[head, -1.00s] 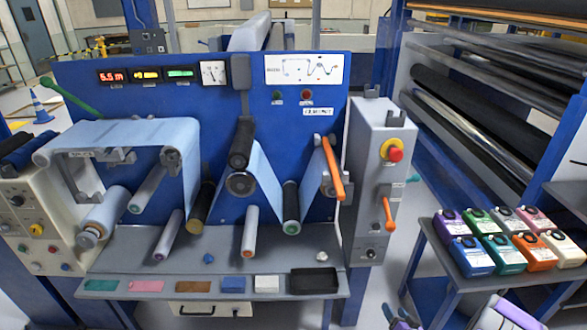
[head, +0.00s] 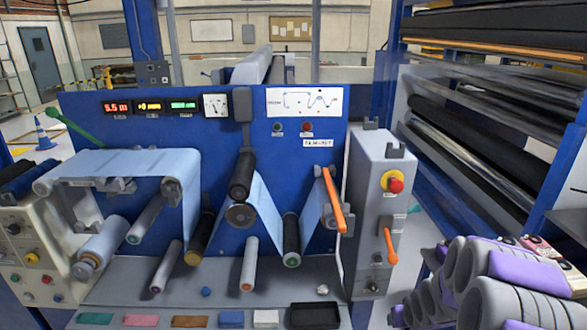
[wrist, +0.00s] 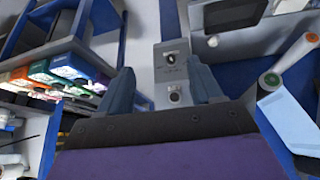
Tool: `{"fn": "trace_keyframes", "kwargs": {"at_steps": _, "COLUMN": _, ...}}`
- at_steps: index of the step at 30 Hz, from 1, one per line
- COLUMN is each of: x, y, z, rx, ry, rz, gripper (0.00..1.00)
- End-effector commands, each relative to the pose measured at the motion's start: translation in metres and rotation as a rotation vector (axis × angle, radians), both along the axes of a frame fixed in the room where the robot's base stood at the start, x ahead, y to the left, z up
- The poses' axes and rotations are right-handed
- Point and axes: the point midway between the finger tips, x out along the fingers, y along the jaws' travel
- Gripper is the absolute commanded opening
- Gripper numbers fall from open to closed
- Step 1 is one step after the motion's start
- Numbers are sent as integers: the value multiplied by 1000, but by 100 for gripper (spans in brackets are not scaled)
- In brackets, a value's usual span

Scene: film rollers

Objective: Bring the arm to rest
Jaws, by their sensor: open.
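My arm (head: 490,285), grey with purple panels, fills the lower right of the head view, in front of the control box's right side. Its gripper is hard to make out there. In the wrist view my gripper (wrist: 163,88) shows two blue-grey fingers set wide apart, with nothing between them. Beyond the fingers is a grey panel with round knobs. The arm hides most of the bench and bottles on the right in the head view.
A blue film machine (head: 130,130) with rollers and blue film stands ahead. A grey control box (head: 371,215) with orange levers is on its right. A rack of long rollers (head: 470,130) stands at right.

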Motion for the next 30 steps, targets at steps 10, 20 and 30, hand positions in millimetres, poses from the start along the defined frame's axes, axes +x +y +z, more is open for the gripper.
{"fn": "trace_keyframes", "kwargs": {"at_steps": 10, "x": -86, "y": 47, "z": 83, "rx": -46, "ry": 210, "rz": -18, "gripper": 65}}
{"fn": "trace_keyframes", "kwargs": {"at_steps": 20, "x": -199, "y": 100, "z": 143, "rx": -22, "ry": 414, "rz": -15, "gripper": 65}}
{"fn": "trace_keyframes", "kwargs": {"at_steps": 30, "x": -322, "y": 152, "z": 181, "rx": 48, "ry": 608, "rz": 33, "gripper": 65}}
